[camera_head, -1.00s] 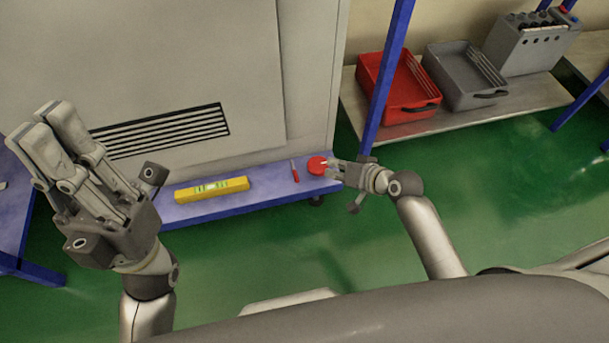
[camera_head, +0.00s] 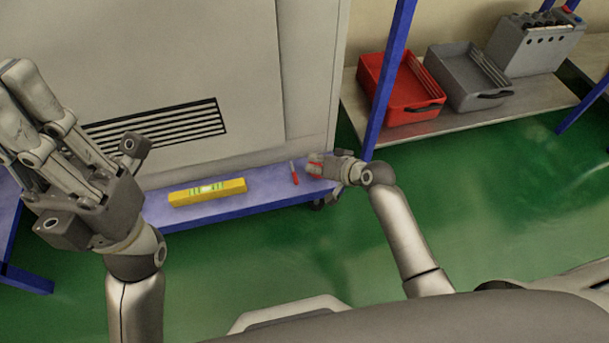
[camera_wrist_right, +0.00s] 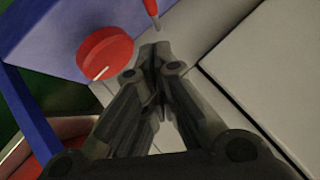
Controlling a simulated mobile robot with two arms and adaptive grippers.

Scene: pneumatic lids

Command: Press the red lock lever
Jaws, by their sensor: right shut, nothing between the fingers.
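A round red piece with a white line on its face sits at the blue shelf, beside the grey cabinet; I take this red piece (camera_wrist_right: 105,53) for the lock lever. In the head view the red piece (camera_head: 315,172) is mostly hidden by my right gripper (camera_head: 312,162). My right gripper is shut and empty; in the right wrist view its fingertips (camera_wrist_right: 154,50) are just right of the red piece. I cannot tell whether they touch it. My left gripper (camera_head: 85,110) is raised at the left, open and empty, away from the red piece.
A red-handled screwdriver (camera_head: 294,175) and a yellow spirit level (camera_head: 207,191) lie on the blue shelf (camera_head: 258,200). The grey cabinet (camera_head: 250,60) stands behind. A blue post (camera_head: 388,85), a red bin (camera_head: 412,98) and a grey bin (camera_head: 470,85) are at the right. Green floor is clear.

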